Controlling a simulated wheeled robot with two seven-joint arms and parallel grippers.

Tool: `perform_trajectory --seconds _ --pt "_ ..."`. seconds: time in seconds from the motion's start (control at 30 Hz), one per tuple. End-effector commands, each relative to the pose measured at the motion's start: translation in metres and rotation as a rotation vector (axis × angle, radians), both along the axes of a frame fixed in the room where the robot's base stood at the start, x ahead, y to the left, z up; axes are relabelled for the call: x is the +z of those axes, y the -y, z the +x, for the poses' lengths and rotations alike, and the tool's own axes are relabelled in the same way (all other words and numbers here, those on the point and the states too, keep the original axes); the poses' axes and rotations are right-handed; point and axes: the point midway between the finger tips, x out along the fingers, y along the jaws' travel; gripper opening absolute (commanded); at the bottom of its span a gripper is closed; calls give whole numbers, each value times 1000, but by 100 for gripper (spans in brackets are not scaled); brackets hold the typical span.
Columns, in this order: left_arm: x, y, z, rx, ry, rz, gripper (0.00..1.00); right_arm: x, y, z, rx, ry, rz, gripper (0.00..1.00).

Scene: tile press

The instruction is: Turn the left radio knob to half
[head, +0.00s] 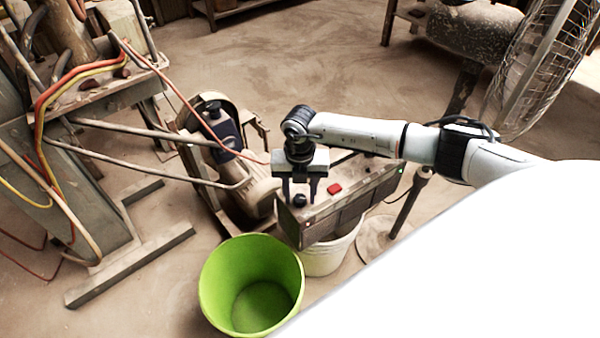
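The radio (345,203) is a dark, dusty box resting on top of a white bucket (325,262). A small dark round knob (299,200) stands on its top face near the left end. My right gripper (300,197) points down over that end of the radio. Its two fingers are open, one on each side of the knob. A gap shows between the fingers and the knob; I cannot tell if the tips touch the radio's top. The knob's turn angle is too small to read. My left gripper is not in view.
A red part (334,188) sits on the radio's top, right of the knob. A green bucket (207,285) stands in front, at left. A motor (225,140) is close behind. A metal machine (60,150) with hoses stands left, a large fan (540,65) at back right.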

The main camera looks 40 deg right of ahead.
Motion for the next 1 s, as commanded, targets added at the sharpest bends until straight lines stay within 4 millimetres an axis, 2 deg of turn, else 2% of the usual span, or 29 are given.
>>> perform_trajectory --seconds 0.37,0.47,0.8,1.0 --pt "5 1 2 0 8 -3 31 4 0 0 1 1 1 45" --pt "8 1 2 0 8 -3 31 17 0 1 1 3 0 45" --pt "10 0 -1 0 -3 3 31 82 0 1 1 4 0 45" --pt "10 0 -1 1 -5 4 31 101 0 0 1 0 0 45"
